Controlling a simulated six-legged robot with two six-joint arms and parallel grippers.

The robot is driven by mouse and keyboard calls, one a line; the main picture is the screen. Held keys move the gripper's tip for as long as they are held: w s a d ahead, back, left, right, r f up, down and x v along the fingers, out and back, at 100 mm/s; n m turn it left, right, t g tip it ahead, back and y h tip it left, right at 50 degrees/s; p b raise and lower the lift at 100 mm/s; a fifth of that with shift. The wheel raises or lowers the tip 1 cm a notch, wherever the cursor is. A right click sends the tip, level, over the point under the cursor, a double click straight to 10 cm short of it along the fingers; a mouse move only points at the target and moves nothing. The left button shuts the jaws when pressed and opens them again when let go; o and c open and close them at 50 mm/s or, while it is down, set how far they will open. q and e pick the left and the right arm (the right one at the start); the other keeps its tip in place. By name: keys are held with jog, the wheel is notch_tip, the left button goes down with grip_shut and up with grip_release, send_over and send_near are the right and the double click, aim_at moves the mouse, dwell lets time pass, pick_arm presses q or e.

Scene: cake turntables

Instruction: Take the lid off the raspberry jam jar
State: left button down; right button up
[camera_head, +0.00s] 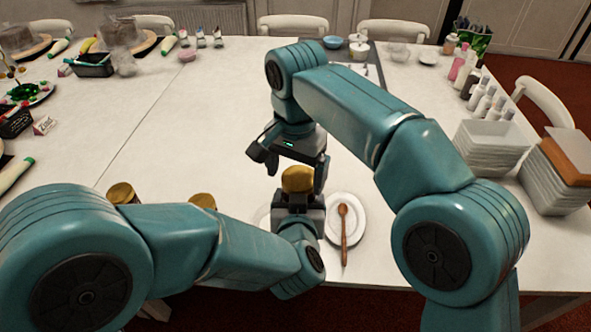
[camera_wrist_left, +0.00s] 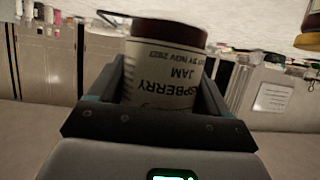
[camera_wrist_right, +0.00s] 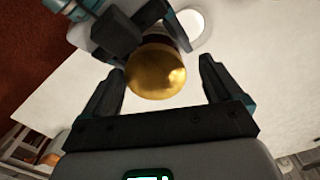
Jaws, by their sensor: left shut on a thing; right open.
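The raspberry jam jar (camera_wrist_left: 165,75) has a white label, upside down in the left wrist view. Its gold lid (camera_head: 298,179) shows in the head view and in the right wrist view (camera_wrist_right: 156,78). My left gripper (camera_head: 299,203) is shut on the jar's body and holds it with the lid up; the arm and fingers hide most of the jar in the head view. My right gripper (camera_head: 291,170) is open, with its fingers on either side of the lid. In the right wrist view the lid lies between the fingertips, with a gap visible on the right.
A white plate (camera_head: 357,228) with a wooden spoon (camera_head: 343,232) lies just right of the jar. Two more gold-lidded jars (camera_head: 122,192) (camera_head: 203,200) stand to the left, partly behind my left arm. White containers (camera_head: 490,150) are stacked at right. The table's middle left is clear.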

jog(key=c, duration=1.1)
jog(key=shift+a+n, duration=0.1)
jog(key=shift+n, duration=1.1)
jog(key=n, duration=0.5)
jog(key=shift+s, duration=0.1)
jog(key=n, duration=0.5)
jog(key=shift+r+n, duration=0.1)
jog(key=shift+n, duration=0.3)
jog(key=o, duration=1.2)
jog(key=shift+d, duration=0.2)
